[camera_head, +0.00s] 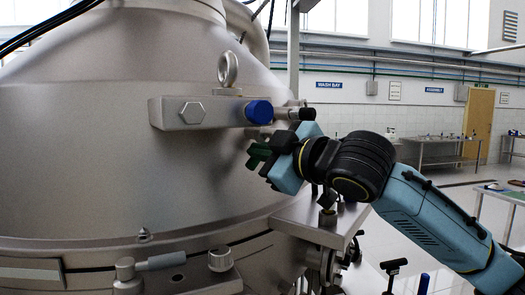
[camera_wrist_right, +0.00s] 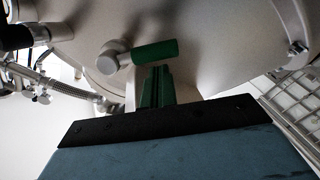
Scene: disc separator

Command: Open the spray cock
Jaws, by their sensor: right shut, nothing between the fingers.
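A cock with a green handle (camera_wrist_right: 155,51) and a round metal hub (camera_wrist_right: 112,57) is on the machine in the right wrist view; I take it as the spray cock. Its handle lies roughly crosswise, just beyond my right fingertips. My right gripper (camera_head: 257,155) is shut and empty, with dark green fingers that also show in the wrist view (camera_wrist_right: 155,72). I cannot tell whether the fingertips touch the handle. In the head view the handle cannot be told apart from the green fingers. My left gripper is out of view.
The large steel separator (camera_head: 130,90) fills the left. A metal bar (camera_head: 195,112) with a blue knob (camera_head: 259,112) sticks out just above my right gripper. A grey-handled cock (camera_head: 166,260) sits low on the separator. A metal ledge (camera_head: 315,218) is below my right gripper.

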